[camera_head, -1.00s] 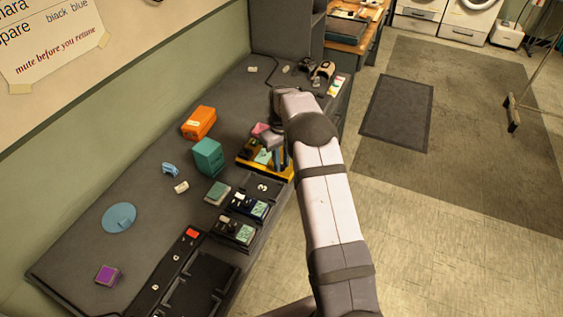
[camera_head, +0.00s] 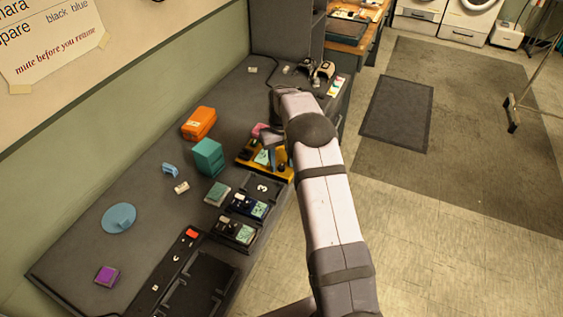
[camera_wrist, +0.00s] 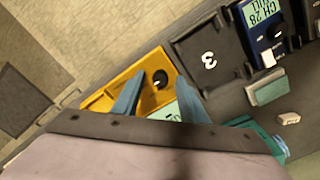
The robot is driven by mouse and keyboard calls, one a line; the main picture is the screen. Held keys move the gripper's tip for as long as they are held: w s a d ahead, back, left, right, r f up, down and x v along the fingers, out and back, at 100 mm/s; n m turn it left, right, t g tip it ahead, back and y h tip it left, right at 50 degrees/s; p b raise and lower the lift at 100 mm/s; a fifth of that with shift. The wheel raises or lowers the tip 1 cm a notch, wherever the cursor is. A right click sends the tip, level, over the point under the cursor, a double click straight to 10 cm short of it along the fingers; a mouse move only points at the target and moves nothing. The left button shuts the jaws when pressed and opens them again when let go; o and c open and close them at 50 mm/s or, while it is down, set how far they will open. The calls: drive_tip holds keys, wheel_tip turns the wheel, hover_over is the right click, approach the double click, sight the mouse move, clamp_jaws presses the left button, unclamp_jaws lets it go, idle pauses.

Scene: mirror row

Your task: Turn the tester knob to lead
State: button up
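The yellow tester (camera_head: 246,158) lies near the front edge of the bench, partly covered by my gripper in the head view. In the wrist view the yellow tester (camera_wrist: 112,92) shows a round dark knob (camera_wrist: 160,79) with a light mark, and part of a pale green screen (camera_wrist: 168,110). My gripper (camera_wrist: 161,78) has its two blue fingers apart, one on each side of the knob in the picture. I cannot tell whether they touch it. The knob's labels are too small or hidden to read. In the head view my gripper (camera_head: 279,154) is over the tester.
An empty dark tray marked 3 (camera_wrist: 208,62) adjoins the tester. Beyond it is a blue meter (camera_wrist: 262,38) with a lit screen. A teal box (camera_head: 208,155), an orange case (camera_head: 198,123) and a pink block (camera_head: 259,129) stand close by.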

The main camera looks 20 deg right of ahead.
sight(281, 167)
drive_tip(key=shift+r, duration=0.1)
wheel_tip(281, 167, up, 7)
drive_tip(key=shift+f+b, duration=0.1)
drive_tip(key=shift+b, duration=0.85)
drive_tip(key=shift+r, duration=0.2)
drive_tip(key=shift+s+a+r, duration=0.15)
drive_tip(key=shift+s+a, duration=0.15)
drive_tip(key=s+a, duration=0.3)
drive_tip(key=s, duration=0.7)
drive_tip(key=s+a, duration=0.3)
drive_tip(key=s, duration=0.8)
drive_tip(key=s+a+f, duration=0.1)
drive_tip(key=s+a, duration=0.3)
drive_tip(key=s, duration=0.7)
